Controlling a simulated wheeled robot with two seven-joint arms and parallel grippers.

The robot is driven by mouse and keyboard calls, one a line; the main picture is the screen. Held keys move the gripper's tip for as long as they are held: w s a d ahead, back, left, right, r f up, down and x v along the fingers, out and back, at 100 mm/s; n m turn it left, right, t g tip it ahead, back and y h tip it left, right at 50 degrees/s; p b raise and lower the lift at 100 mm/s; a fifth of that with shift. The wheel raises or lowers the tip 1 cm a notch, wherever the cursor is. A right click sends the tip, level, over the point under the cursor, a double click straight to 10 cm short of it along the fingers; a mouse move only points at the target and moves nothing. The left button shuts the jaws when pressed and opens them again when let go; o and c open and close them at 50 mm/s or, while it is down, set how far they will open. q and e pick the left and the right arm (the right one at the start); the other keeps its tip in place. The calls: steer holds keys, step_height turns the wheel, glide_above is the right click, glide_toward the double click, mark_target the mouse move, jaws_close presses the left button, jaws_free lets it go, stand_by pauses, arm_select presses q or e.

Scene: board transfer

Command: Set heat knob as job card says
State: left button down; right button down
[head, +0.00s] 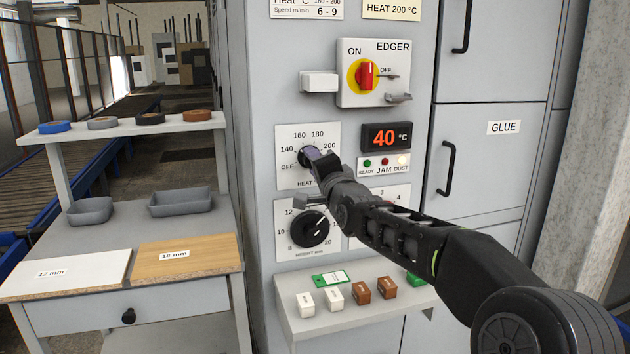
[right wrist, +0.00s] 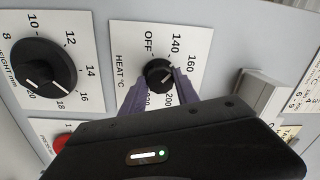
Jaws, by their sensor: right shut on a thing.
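The heat knob (head: 306,156) is a small black dial on a white plate marked OFF, 140, 160, 180 and 200. My right gripper (head: 316,160) is shut on it, with its arm coming in from the lower right. In the right wrist view the gripper's two fingers (right wrist: 159,90) stand on either side of the knob (right wrist: 158,72). I cannot read surely where the knob points. The temperature display (head: 386,136) reads 40 °C. A cream card (head: 391,9) at the top reads HEAT 200 °C. My left gripper is not in view.
The height dial (head: 310,229) sits just below the heat plate. The red EDGER switch (head: 367,75) is above. A shelf (head: 300,336) with several small blocks and a green card (head: 331,278) juts out below. A bench with boards stands at left.

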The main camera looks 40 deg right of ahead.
steer(key=shift+r+m+g+h+b, duration=0.2)
steer(key=shift+m+b, duration=1.2)
steer(key=shift+m, duration=4.65)
steer(key=shift+f+m+g+h+b, duration=0.25)
steer(key=shift+m+b, duration=1.15)
steer(key=shift+m, duration=4.65)
steer(key=c, duration=0.9)
jaws_free()
steer(key=shift+r, duration=0.2)
